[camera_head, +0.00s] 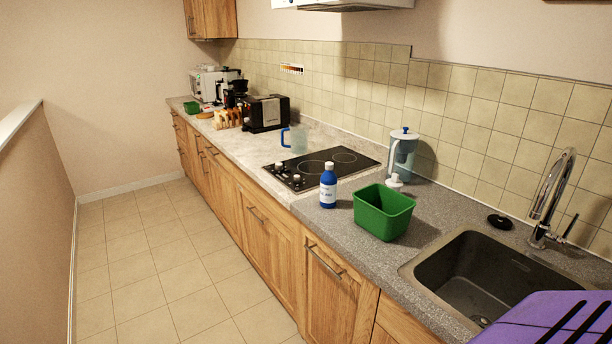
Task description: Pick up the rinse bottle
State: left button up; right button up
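A blue bottle (328,187) with a white cap and a white label stands upright on the grey counter, near its front edge; it looks like the rinse bottle. It is beside the hob and left of a green tub. Nothing touches it, and it shows almost whole. Neither of my grippers shows in the head view.
The hob (322,168) lies to the left, the sink (480,275) to the right. A purple slotted item (550,322) fills the lower right corner. The tiled floor (160,260) is clear.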

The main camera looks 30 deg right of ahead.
aim_at(329, 181)
jog(key=i, duration=1.65)
jog(key=i+z, duration=0.15)
jog(key=i, duration=0.3)
jog(key=i+j+z, duration=0.15)
jog(key=i, duration=0.3)
jog(key=i+j+z, duration=0.2)
jog(key=i, duration=0.25)
jog(key=z, duration=1.75)
